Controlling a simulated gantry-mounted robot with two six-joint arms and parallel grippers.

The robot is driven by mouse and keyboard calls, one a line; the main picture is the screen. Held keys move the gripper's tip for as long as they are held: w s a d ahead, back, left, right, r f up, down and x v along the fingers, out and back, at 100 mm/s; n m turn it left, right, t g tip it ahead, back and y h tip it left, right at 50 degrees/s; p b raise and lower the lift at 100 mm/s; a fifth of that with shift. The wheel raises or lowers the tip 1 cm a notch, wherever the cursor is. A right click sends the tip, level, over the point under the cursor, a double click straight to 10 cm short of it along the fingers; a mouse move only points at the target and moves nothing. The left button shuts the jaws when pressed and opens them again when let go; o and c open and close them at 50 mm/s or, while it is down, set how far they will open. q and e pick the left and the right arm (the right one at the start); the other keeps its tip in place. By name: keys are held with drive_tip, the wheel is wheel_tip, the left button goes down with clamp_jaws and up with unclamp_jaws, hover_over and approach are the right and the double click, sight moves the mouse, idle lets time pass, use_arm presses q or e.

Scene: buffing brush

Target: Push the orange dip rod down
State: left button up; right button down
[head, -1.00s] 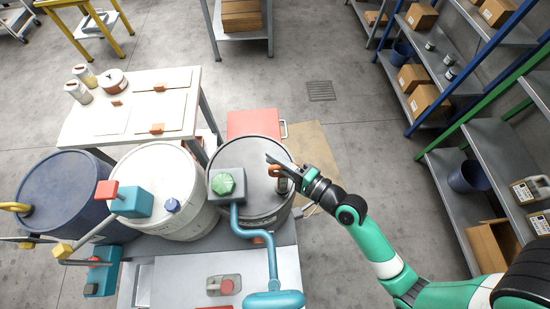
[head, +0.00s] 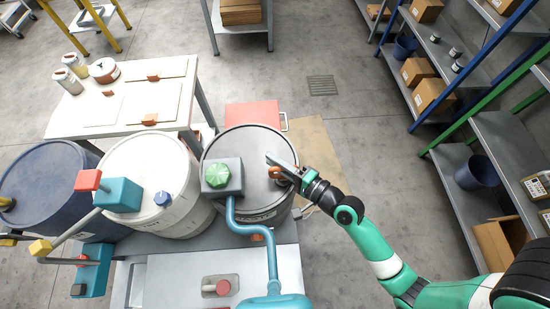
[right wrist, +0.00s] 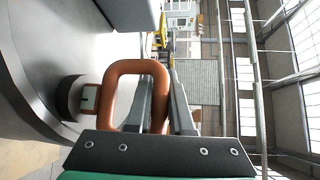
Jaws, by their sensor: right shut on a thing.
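The orange dip rod (head: 283,182) has a loop handle and stands at the right side of the dark grey drum's lid (head: 250,147). In the right wrist view its orange loop (right wrist: 121,67) is large and close, beside a dark collar (right wrist: 70,98) on the lid. My right gripper (head: 281,167) is shut on the loop's side, with one finger through the loop and one outside; its fingers (right wrist: 166,100) also show in the right wrist view. The handle sits close to the lid. The rod's shaft is hidden. My left gripper is not in view.
A green-knobbed pump box (head: 221,177) with a blue pipe stands on the same drum, left of the rod. A white drum (head: 150,160) and a blue drum (head: 45,185) stand further left. Shelves (head: 480,150) line the right side. Open floor lies between.

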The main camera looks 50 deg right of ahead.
drive_tip(key=shift+f, duration=0.85)
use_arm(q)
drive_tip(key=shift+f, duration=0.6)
use_arm(e)
drive_tip(key=shift+f, duration=0.15)
drive_tip(key=c, duration=0.8)
unclamp_jaws()
drive_tip(key=shift+r, duration=0.2)
use_arm(q)
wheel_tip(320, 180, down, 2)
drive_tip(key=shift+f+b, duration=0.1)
drive_tip(key=shift+b, duration=1.1)
use_arm(e)
drive_tip(key=s+r, duration=0.1)
drive_tip(key=s, duration=1)
drive_tip(key=shift+s+d+r, duration=0.25)
